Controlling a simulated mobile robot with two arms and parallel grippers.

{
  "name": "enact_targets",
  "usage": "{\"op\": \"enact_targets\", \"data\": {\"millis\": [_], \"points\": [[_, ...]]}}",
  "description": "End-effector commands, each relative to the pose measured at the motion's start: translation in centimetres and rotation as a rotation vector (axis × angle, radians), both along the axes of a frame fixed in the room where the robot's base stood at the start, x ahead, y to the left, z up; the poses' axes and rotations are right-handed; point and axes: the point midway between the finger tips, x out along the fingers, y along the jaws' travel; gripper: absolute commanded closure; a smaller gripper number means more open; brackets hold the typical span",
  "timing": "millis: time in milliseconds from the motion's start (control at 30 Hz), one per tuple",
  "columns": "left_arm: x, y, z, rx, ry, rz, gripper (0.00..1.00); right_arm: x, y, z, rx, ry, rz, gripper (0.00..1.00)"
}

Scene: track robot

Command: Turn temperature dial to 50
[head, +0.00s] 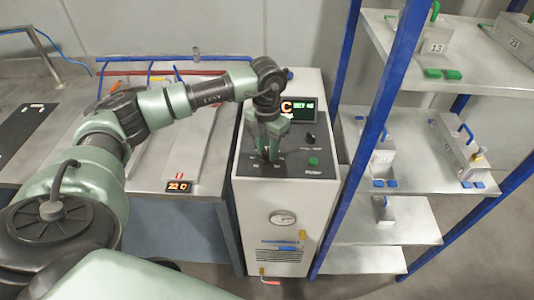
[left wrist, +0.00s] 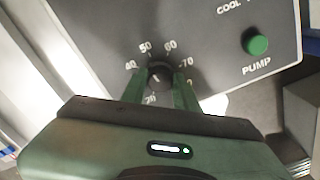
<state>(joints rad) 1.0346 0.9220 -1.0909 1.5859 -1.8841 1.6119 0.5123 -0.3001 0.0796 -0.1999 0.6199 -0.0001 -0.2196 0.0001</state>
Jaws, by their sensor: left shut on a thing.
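The temperature dial (left wrist: 160,72) is a black round knob on the dark top panel (left wrist: 205,60) of the white machine, with printed marks 40, 50, 60 and 70 around it. My left gripper (left wrist: 158,80) is shut on the dial, with one green finger on each side. A small white mark shows on the knob, but I cannot tell exactly which number it faces. In the head view my left gripper (head: 268,153) points down onto the panel and hides the dial. A display (head: 304,109) on the machine seems to read SET 40. My right gripper is not in view.
A green pump button (left wrist: 256,41) sits right of the dial, and a black knob (head: 310,138) lies farther back. The machine's white front (head: 272,235) carries a gauge (head: 283,218). A blue-posted shelf (head: 405,178) stands close on the right; a bench (head: 160,185) adjoins on the left.

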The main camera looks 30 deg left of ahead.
Motion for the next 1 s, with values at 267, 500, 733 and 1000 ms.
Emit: {"op": "enact_targets", "data": {"millis": [267, 500, 733, 1000], "points": [[0.11, 0.0, 0.03, 0.0, -0.005, -0.126, 1.0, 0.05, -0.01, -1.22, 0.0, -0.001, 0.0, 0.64], [0.09, 0.0, 0.14, 0.0, -0.004, -0.165, 1.0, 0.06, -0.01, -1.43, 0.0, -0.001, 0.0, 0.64], [0.09, 0.01, 0.19, 0.0, -0.004, -0.168, 1.0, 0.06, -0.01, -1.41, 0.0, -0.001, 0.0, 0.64], [0.08, 0.01, 0.16, 0.0, -0.003, -0.167, 0.48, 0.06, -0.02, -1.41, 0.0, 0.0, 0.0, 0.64]]}}
